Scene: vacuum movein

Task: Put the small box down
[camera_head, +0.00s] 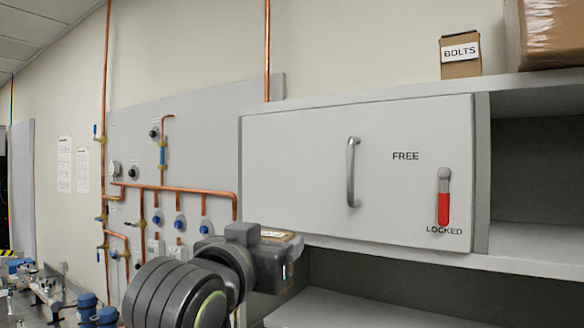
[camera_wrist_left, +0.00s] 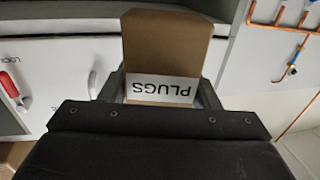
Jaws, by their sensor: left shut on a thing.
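The small box in the left wrist view is a brown cardboard box (camera_wrist_left: 165,45) with a white PLUGS label, upside down in that picture. My left gripper (camera_wrist_left: 162,93) is shut on it, with one finger on each side. In the head view my left gripper (camera_head: 275,262) is in front of the lower left part of the cabinet, and only a small brown part of the box (camera_head: 279,234) shows behind it. My right gripper is in neither view.
A white cabinet door (camera_head: 300,160) has a metal handle (camera_head: 352,172) and a red lever (camera_head: 443,200) by LOCKED. A BOLTS box (camera_head: 460,67) and a larger box (camera_head: 550,35) stand on top. An open shelf (camera_head: 360,310) lies below. Copper pipes (camera_head: 175,188) are at left.

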